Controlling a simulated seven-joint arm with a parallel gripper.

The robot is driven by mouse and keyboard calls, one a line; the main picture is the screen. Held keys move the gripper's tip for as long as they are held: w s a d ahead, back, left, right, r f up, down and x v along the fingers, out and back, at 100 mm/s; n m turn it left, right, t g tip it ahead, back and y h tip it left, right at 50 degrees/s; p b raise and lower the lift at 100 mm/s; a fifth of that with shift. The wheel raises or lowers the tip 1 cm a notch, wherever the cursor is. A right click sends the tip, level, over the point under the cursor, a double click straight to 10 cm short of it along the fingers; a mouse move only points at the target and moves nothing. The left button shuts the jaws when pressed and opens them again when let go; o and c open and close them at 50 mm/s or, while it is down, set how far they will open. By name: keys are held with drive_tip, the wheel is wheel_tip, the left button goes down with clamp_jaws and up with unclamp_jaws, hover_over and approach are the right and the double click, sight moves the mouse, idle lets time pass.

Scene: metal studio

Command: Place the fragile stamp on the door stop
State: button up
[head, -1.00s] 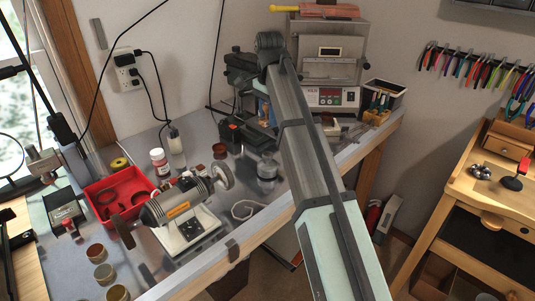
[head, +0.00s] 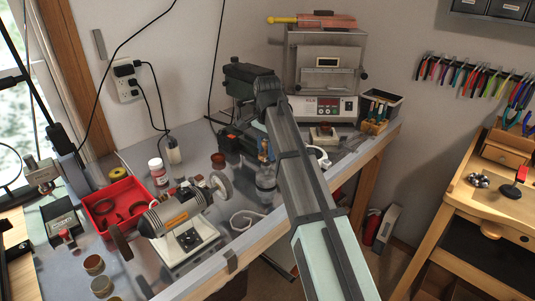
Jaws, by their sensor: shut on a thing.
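I cannot tell for sure which thing is the door stop.
A bench grinder (head: 178,218) and a red tray (head: 110,190) stand at the front left. A white bottle (head: 158,172) is behind them. A small furnace (head: 326,75) and a tool box (head: 380,105) stand at the back right.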

drive_tip(key=shift+f, duration=0.7)
drive_tip(key=shift+f, duration=0.15)
drive_tip(key=o, duration=1)
drive_tip(key=shift+r, duration=3.9)
